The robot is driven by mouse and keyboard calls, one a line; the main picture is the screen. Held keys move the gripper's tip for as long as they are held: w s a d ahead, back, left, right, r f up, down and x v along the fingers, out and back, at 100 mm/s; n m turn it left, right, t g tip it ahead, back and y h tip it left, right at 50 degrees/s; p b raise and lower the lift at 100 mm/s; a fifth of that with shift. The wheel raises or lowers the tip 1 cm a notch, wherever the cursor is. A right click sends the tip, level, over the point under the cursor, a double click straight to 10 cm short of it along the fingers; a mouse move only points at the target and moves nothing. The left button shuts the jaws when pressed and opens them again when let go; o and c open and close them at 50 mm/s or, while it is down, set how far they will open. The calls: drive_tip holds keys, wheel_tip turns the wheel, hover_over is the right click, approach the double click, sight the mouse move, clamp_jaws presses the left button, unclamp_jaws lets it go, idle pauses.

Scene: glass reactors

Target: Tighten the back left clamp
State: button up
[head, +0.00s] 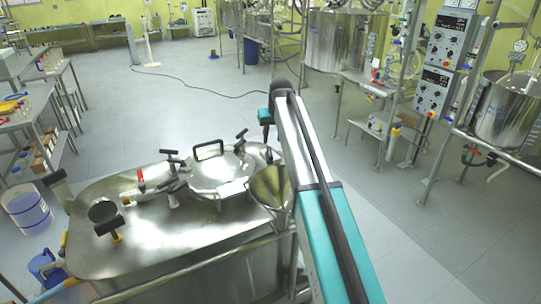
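A steel vessel (150,245) with a flat top stands at the lower left in the head view. A round lid (218,175) with a black loop handle (208,150) sits on it. A clamp with a black T-shaped handle (173,155) is at the lid's back left edge. Another black-handled clamp (241,136) is at the back right edge. I cannot tell how tight either clamp is. My arm reaches up from the bottom right, to the right of the lid. My gripper cannot be made out; the far end of the arm is partly hidden behind its own link.
A red-topped valve (141,180) and other fittings stand on the vessel top left of the lid. A steel cone (270,186) lies between lid and arm. A rail (200,262) runs along the vessel's front. Benches (40,110) stand at left; open floor (200,85) lies behind.

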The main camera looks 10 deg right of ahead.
sight(270, 152)
drive_tip(key=p+x, duration=0.3)
drive_tip(key=x, duration=0.9)
drive_tip(key=shift+f+p, duration=0.3)
drive_tip(key=shift+f, duration=0.15)
